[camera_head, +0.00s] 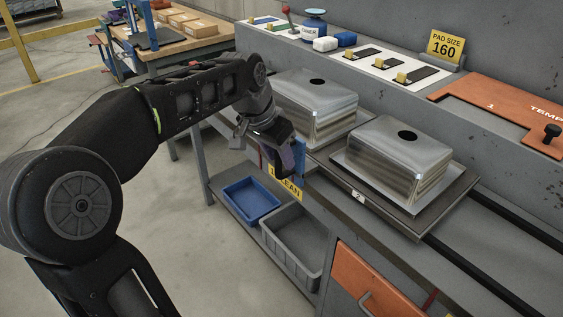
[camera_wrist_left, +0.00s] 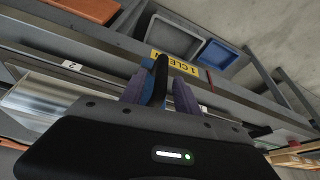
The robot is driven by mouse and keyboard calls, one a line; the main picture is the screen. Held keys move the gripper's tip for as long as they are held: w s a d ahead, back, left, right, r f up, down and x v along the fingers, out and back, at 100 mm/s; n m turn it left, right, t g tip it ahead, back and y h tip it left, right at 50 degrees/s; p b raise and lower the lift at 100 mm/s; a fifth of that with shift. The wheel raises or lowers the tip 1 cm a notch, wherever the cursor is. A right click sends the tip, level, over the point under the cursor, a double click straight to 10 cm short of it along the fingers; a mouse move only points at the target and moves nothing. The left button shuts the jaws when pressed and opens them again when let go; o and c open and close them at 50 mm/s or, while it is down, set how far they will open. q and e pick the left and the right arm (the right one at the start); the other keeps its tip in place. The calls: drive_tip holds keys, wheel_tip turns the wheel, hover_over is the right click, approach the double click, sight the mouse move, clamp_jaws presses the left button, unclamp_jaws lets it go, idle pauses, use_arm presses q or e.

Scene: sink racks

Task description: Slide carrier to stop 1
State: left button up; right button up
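The carrier appears to be a dark flat plate (camera_head: 436,215) on the bench rails. A steel box-shaped sink (camera_head: 400,158) with a round top hole sits on a tray on it. A second similar sink (camera_head: 316,105) stands to the left. A yellow "1 CLEAN" label (camera_head: 289,189) is on the bench front, also seen in the left wrist view (camera_wrist_left: 175,62). My right gripper is out of view.
A white "2" label (camera_head: 358,196) is on the bench edge. A blue bin (camera_head: 250,200) and a grey bin (camera_head: 292,247) sit on the lower shelf. Dark rails (camera_head: 510,224) run clear to the right. An orange panel (camera_head: 505,110) lies behind.

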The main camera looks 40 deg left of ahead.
use_arm(q)
drive_tip(key=shift+x, duration=1.35)
clamp_jaws()
drive_tip(key=shift+r, duration=0.1)
idle(0.3)
